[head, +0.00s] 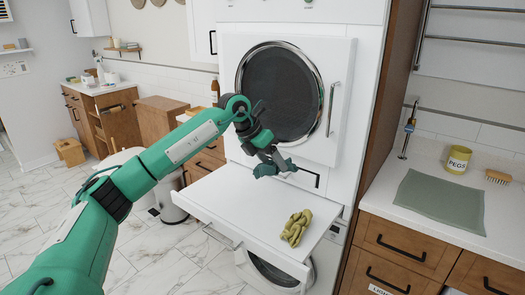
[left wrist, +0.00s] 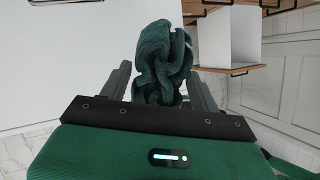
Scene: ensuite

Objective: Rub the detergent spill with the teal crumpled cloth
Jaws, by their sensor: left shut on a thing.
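My left gripper (head: 268,160) is above the back part of a white pull-out shelf (head: 240,205), in front of the round-doored machine. It is shut on the teal crumpled cloth (head: 265,170), which hangs below the fingers, apparently close to the shelf top; I cannot tell if it touches. In the left wrist view the bunched dark teal cloth (left wrist: 163,62) sits between the two fingers of the left gripper (left wrist: 160,85). I cannot make out the detergent spill in either view. My right gripper is not in view.
Crumpled yellow-green gloves or cloth (head: 296,227) lie at the shelf's front right. A round door (head: 280,92) with a vertical handle (head: 331,108) rises behind. A counter at right holds a grey-green mat (head: 440,200), a PEGS tin (head: 458,160) and a brush (head: 497,177). The shelf's left part is clear.

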